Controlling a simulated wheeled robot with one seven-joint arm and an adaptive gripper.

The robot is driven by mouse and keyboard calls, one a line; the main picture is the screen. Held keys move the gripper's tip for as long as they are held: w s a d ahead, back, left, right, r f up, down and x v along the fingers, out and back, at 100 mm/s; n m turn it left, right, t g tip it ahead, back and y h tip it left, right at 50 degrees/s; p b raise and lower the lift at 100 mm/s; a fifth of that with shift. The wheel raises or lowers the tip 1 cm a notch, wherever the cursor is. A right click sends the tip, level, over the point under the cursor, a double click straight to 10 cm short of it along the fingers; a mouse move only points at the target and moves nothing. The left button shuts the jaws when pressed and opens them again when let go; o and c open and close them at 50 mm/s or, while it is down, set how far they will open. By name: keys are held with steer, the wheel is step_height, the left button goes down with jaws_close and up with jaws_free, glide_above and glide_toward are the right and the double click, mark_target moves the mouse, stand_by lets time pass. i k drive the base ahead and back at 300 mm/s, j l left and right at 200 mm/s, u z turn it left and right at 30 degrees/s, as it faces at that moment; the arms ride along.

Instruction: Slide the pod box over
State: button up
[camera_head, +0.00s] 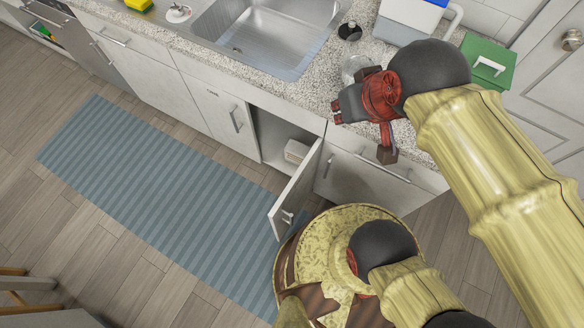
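No box is clearly marked as the pod box. A green box with a white handle (488,68) stands on the counter at the upper right. A blue and white box (408,17) stands at the counter's back, left of the green one. A small white box-like thing (296,150) sits inside the open lower cabinet. I cannot tell which of these is the pod box. My gripper (362,132) is over the counter's front edge, right of the open cabinet. Its fingers look spread apart, with nothing seen between them. My arm hides part of the counter.
The open cabinet door (296,192) sticks out into the room near my base. A clear glass jar (356,67) and a small dark object (349,31) stand between sink (262,38) and gripper. A yellow sponge (138,5) lies far left. A blue striped mat (160,195) covers the floor.

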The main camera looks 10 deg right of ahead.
mark_target(294, 152)
steer(key=k+j+z, duration=0.1)
steer(key=j, duration=0.25)
steer(key=k+j, duration=0.15)
steer(key=j, duration=0.2)
steer(key=k+j+z, duration=0.15)
steer(key=j, duration=0.2)
steer(key=k+j+z, duration=0.1)
steer(key=j, duration=0.25)
